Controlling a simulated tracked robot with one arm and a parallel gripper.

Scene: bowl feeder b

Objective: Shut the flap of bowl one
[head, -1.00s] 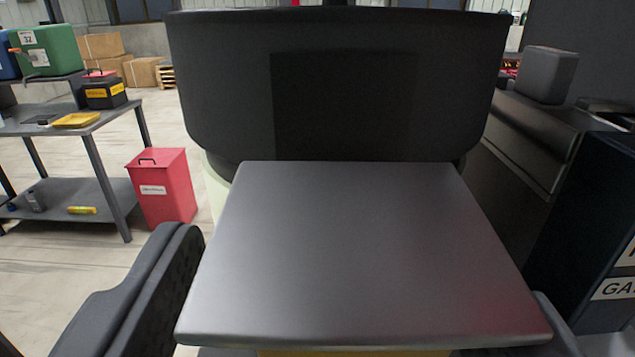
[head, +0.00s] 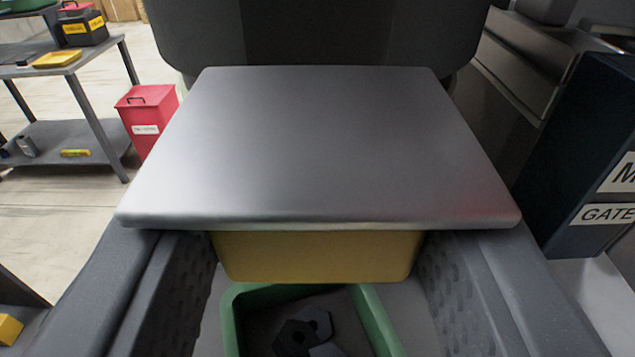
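No part in view can be surely told as bowl one or its flap. A flat grey metal plate (head: 315,150) lies level across the middle. Behind it rises a large dark grey rounded body (head: 340,35), its top cut off; I cannot tell what it is. My gripper is not in view, so where it stands relative to the flap cannot be seen.
Under the plate's near edge shows a yellow container (head: 318,258). Below it, a green tray (head: 230,325) holds dark hexagonal parts (head: 300,335). A dark labelled cabinet (head: 575,165) stands at right. A red bin (head: 146,115) and a shelf table (head: 75,62) stand at left.

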